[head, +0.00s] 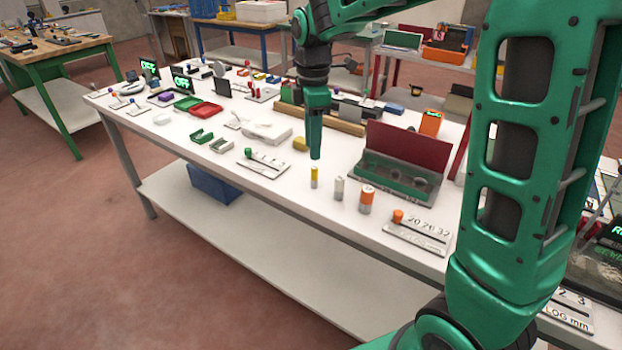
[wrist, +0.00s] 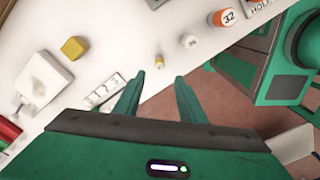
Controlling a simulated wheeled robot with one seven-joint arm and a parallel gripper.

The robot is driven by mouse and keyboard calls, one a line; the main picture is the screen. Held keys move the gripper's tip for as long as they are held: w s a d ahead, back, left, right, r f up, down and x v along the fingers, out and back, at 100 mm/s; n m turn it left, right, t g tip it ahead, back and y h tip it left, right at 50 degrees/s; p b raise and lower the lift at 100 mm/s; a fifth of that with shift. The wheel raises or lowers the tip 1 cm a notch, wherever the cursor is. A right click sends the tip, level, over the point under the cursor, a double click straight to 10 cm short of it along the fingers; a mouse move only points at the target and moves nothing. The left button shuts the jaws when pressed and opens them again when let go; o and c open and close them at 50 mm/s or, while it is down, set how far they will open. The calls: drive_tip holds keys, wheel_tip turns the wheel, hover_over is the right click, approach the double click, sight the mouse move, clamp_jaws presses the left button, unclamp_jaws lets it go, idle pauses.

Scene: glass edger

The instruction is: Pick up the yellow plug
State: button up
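The yellow plug (head: 314,177) is a small upright cylinder, yellow above a pale lower part, on the white table near its front edge. In the wrist view the yellow plug (wrist: 159,62) lies just beyond the fingertips, between their lines. My gripper (head: 315,152) points down above and slightly behind the plug in the head view, apart from it. In the wrist view my gripper (wrist: 158,80) has two spread green fingers with nothing between them.
A pale grey plug (head: 339,188) and a larger orange-and-white plug (head: 366,199) stand to the right. A yellow block (head: 300,143) lies behind. An open case with a red lid (head: 408,150) stands right, and a slotted plate (head: 263,163) lies left.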

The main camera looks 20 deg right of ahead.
sight(314, 167)
drive_tip(key=f, duration=0.9)
drive_tip(key=shift+d, duration=0.3)
drive_tip(key=shift+c, duration=0.6)
clamp_jaws()
